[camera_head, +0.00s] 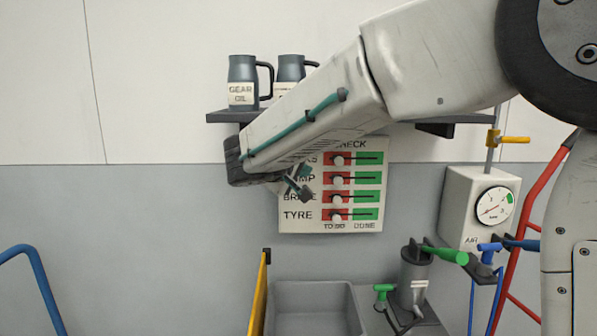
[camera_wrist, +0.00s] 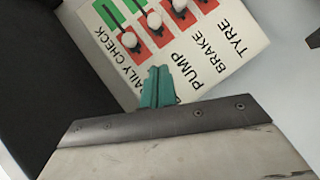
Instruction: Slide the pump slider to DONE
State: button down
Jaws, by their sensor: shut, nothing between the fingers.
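The daily check board (camera_head: 308,225) hangs on the wall with several rows of red and green slots. The pump slider is a pale round knob (camera_head: 338,181) in the second row, at the red TO DO end; its label is partly covered by my gripper. It also shows in the wrist view (camera_wrist: 154,20), again on red. My gripper (camera_head: 298,186) is just left of the slider in the head view, in front of the label column. Its teal fingers (camera_wrist: 157,88) are shut and empty, apart from the knob. Whether they touch the board I cannot tell.
The other slider knobs, including the tyre slider (camera_head: 337,215), sit on red close above and below. A shelf (camera_head: 222,117) with jugs (camera_head: 242,82) is above the board. A grey bin (camera_head: 312,287) is below, and an air gauge box (camera_head: 463,210) stands right.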

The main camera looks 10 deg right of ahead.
aim_at(338, 180)
jog(key=shift+w+d+f, duration=0.6)
jog(key=shift+w+d, duration=0.1)
jog(key=shift+d, duration=0.5)
jog(key=shift+w+d+f, duration=0.65)
jog(key=shift+w+d, duration=0.1)
jog(key=shift+d, duration=0.5)
jog(key=shift+w+d+f, duration=0.6)
jog(key=shift+w+d, duration=0.1)
jog(key=shift+d, duration=0.5)
